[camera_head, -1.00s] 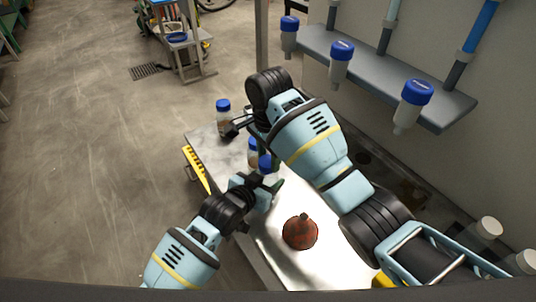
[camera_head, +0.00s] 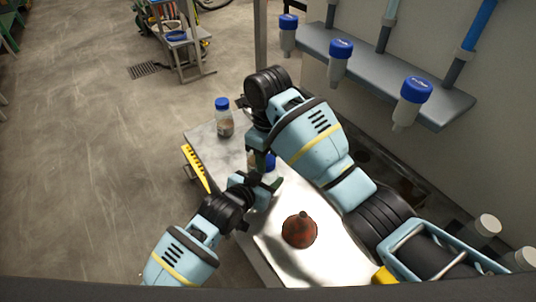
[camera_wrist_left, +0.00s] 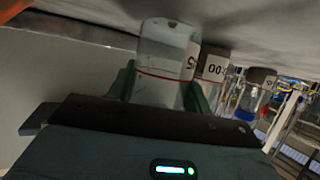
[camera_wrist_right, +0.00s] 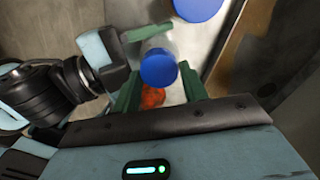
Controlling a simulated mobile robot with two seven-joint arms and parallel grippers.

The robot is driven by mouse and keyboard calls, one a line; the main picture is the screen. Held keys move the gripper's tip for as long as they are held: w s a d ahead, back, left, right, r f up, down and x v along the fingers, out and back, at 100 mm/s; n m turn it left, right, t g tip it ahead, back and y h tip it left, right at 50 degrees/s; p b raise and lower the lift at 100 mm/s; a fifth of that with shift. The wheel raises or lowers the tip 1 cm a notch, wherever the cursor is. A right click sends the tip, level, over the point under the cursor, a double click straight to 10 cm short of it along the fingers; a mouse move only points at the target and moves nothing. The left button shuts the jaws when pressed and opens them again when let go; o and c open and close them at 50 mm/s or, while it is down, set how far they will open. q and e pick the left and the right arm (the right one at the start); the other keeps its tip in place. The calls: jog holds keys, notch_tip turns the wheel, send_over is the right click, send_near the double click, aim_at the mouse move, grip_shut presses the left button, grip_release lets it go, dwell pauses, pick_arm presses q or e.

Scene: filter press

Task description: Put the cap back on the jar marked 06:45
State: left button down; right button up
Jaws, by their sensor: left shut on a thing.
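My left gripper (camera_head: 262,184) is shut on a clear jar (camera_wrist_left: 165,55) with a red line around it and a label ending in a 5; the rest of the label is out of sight. A blue cap (camera_head: 266,161) shows just beyond the left fingers. In the right wrist view, this blue cap (camera_wrist_right: 158,68) appears over the clear jar body, between my open right fingers (camera_wrist_right: 162,80); whether it is seated is unclear. In the head view my right arm hides its own fingertips.
A second jar (camera_wrist_left: 213,66), its label showing 00, stands beside the held one. A blue-capped jar (camera_head: 223,116) stands at the table's far end. A dark red rounded object (camera_head: 299,230) sits on the near table (camera_head: 275,218). Blue-topped bottles (camera_head: 411,98) hang from a wall shelf (camera_head: 445,104).

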jog(key=o, duration=0.4)
jog(key=shift+s+a, duration=0.1)
pick_arm(q)
jog(key=c, duration=0.6)
grip_release()
jog(key=shift+o, duration=0.2)
jog(key=shift+r, duration=0.1)
pick_arm(e)
jog(key=shift+s+f, duration=0.1)
pick_arm(q)
jog(key=shift+s+a+r, duration=0.1)
jog(key=shift+s+a, duration=0.05)
pick_arm(e)
jog(key=shift+f, duration=0.1)
pick_arm(q)
jog(key=shift+v, duration=3.7)
pick_arm(e)
jog(key=shift+f, duration=0.2)
jog(key=shift+w, duration=0.2)
